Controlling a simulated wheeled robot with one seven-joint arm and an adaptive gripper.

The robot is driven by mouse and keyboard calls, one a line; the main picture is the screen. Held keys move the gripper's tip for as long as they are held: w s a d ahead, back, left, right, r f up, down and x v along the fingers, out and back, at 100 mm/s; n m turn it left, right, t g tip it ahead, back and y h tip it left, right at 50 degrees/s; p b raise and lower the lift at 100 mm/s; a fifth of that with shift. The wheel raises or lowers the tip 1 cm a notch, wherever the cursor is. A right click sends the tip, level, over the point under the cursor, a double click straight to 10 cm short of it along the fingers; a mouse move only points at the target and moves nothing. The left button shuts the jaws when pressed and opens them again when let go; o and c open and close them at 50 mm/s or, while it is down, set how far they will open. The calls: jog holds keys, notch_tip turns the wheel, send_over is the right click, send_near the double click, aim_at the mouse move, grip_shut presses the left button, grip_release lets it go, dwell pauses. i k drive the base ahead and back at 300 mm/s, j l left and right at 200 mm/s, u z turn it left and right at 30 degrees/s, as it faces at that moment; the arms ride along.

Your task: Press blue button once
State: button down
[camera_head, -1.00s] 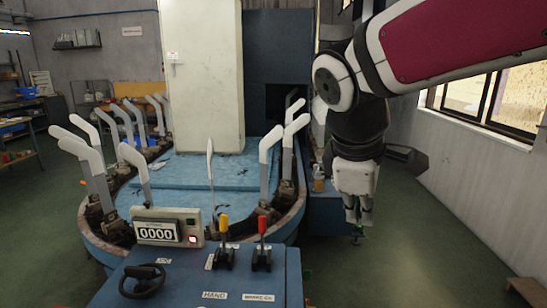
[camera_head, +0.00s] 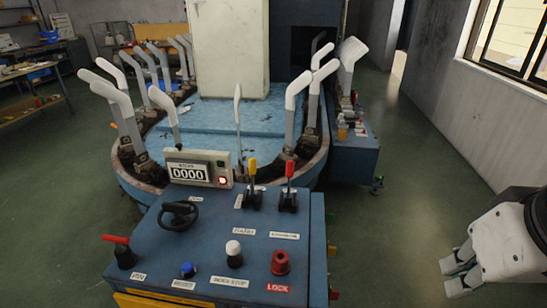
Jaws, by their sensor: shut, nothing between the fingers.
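The blue button (camera_head: 188,270) is a small blue knob near the front edge of the blue control panel (camera_head: 215,225), above a white label. It stands between a red-handled lever on its left and a white button on its right. My gripper (camera_head: 458,277) shows at the lower right, out over the floor, well to the right of the panel and apart from it. Its fingers are closed together and hold nothing.
A white button (camera_head: 233,250), a red LOCK button (camera_head: 281,262), a red-handled lever (camera_head: 121,250), a black handwheel (camera_head: 179,215), and yellow (camera_head: 252,180) and red (camera_head: 290,182) levers crowd the panel. A counter (camera_head: 198,172) reads 0000. Green floor (camera_head: 385,215) is clear between panel and gripper.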

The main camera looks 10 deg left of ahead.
aim_at(187, 268)
jog(key=j+z, duration=0.15)
jog(key=j, duration=0.45)
jog(key=k+j+z, duration=0.1)
jog(key=j, duration=0.45)
jog(key=j+z, duration=0.15)
jog(key=j, duration=0.4)
jog(key=k+j+z, duration=0.1)
jog(key=j, duration=0.45)
jog(key=k+j+z, duration=0.15)
jog(key=j, duration=0.4)
jog(key=k+j+z, duration=0.1)
jog(key=j, duration=0.45)
jog(key=k+j+z, duration=0.15)
jog(key=j, duration=0.35)
jog(key=k+j+z, duration=0.15)
jog(key=k+j, duration=0.15)
jog(key=j, duration=0.2)
jog(key=k, duration=0.9)
